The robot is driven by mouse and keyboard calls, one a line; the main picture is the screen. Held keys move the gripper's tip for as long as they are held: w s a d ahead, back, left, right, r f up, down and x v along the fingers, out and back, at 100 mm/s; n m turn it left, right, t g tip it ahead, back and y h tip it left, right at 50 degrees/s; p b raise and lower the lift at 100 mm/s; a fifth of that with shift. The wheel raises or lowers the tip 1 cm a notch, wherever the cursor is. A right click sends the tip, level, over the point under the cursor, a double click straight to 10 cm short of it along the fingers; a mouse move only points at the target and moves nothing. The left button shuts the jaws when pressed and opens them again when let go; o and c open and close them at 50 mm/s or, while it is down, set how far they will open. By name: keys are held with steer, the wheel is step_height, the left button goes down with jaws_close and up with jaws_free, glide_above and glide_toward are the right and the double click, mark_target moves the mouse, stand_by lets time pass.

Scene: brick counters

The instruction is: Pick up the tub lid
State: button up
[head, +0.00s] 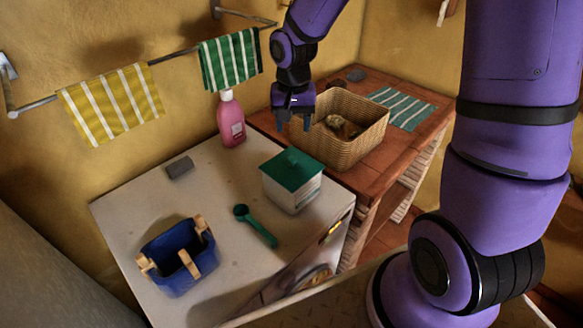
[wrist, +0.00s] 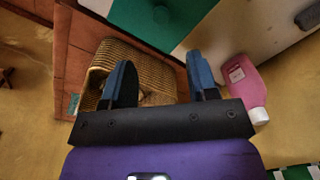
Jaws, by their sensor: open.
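The tub lid (head: 291,168) is green with a small raised knob and sits on a white square tub (head: 293,194) on the pale worktop. In the wrist view the green lid (wrist: 135,14) is at the top, partly cut off by the frame edge. My gripper (head: 293,123) is open and empty, pointing down above the area between the pink bottle and the wicker basket. It is behind the lid in the head view and apart from it. Its two fingers (wrist: 160,68) show in the wrist view with the basket beyond them.
A pink bottle (head: 231,120) and a wicker basket (head: 352,150) with something brown inside stand near my gripper. A green scoop (head: 256,226) lies left of the tub. A blue container with clothes pegs (head: 178,262) and a grey block (head: 179,167) are farther left.

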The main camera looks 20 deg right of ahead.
glide_above(292, 158)
steer(key=f, duration=0.5)
steer(key=shift+w+d+f, duration=0.2)
steer(key=shift+w+f, duration=0.05)
steer(key=shift+f, duration=0.15)
steer(key=shift+s+a+f, duration=0.1)
steer(key=shift+s+f, duration=0.05)
steer(key=shift+f, duration=1.2)
steer(key=shift+s+a+f, duration=0.1)
steer(key=shift+f, duration=1.2)
steer(key=c, duration=1)
